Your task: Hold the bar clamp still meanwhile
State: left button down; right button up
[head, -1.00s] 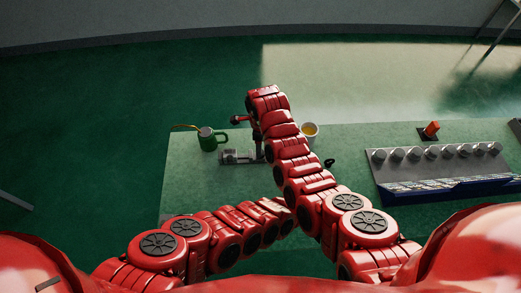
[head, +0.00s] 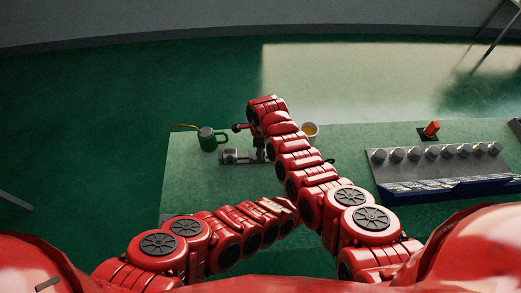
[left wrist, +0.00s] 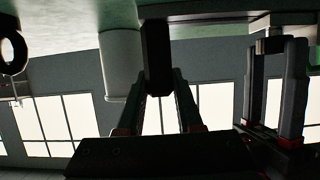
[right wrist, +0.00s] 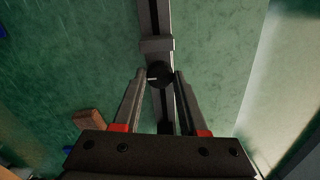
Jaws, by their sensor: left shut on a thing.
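The bar clamp (head: 240,157) lies along the green bench in the head view, its middle hidden by my right arm. In the left wrist view, which is upside down, a black upright part (left wrist: 157,55) of it is between the fingers of my left gripper (left wrist: 163,85), which is shut on it. My right gripper (right wrist: 160,75) points down over the dark bar (right wrist: 150,15). Its fingers stand apart on either side of a round black knob (right wrist: 160,74), with narrow gaps showing. In the head view my left gripper is hidden behind my right arm.
A grey rack with several knobs (head: 432,153) and a blue tray (head: 450,190) are at the right.

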grip_shut()
jog(key=shift+n, duration=0.3)
jog(key=n, duration=1.2)
jog(key=shift+s+f, duration=0.1)
dwell(0.3)
jog(key=o, duration=0.7)
grip_release()
